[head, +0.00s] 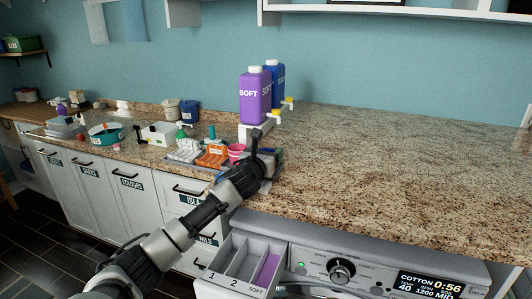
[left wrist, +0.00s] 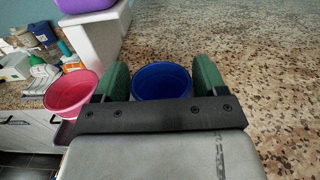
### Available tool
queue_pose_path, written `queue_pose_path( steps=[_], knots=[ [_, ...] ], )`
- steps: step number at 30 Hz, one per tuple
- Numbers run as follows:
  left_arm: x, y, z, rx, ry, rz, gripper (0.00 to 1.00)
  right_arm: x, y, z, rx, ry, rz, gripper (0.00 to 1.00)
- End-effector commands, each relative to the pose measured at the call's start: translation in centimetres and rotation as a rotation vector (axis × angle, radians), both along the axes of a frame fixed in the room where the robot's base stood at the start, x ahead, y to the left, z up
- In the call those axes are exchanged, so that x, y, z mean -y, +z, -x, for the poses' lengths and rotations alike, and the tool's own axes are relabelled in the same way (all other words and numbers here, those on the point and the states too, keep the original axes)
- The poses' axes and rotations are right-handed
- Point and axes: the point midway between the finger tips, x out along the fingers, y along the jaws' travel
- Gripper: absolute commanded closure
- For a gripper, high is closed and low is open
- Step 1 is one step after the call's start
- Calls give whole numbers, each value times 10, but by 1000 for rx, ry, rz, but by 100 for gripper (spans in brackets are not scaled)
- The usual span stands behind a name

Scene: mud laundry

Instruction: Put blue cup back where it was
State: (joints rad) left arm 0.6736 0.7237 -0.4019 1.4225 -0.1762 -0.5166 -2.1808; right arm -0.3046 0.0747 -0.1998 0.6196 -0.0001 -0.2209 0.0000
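The blue cup (left wrist: 161,82) is between the two green fingers of my left gripper (left wrist: 161,78) in the left wrist view. The fingers appear to touch it on both sides, and its open rim faces the camera. Its lower part is hidden by the gripper body. In the head view my left gripper (head: 262,160) is over the counter's front edge, just right of the pink cup (head: 236,152), and hides most of the blue cup. The pink cup also stands left of my gripper in the left wrist view (left wrist: 72,92). My right gripper is not in view.
Purple (head: 254,98) and blue (head: 277,78) bottles stand on a white stand (head: 252,133) behind my gripper. The washer drawer (head: 236,262) is open below the counter. Several items crowd the counter's left. The granite counter (head: 400,170) is clear on the right.

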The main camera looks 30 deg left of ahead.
Motion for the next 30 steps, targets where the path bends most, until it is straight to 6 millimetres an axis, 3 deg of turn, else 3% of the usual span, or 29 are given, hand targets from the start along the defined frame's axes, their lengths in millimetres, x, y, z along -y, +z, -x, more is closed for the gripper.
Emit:
queue_pose_path(
  steps=[2,14,30],
  knots=[
    [0,0,0,0,0,0,17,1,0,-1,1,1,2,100],
    [1,2,5,0,-1,-1,17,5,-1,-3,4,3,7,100],
    [23,1,95,-1,-1,-3,17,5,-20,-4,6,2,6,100]
  ],
)
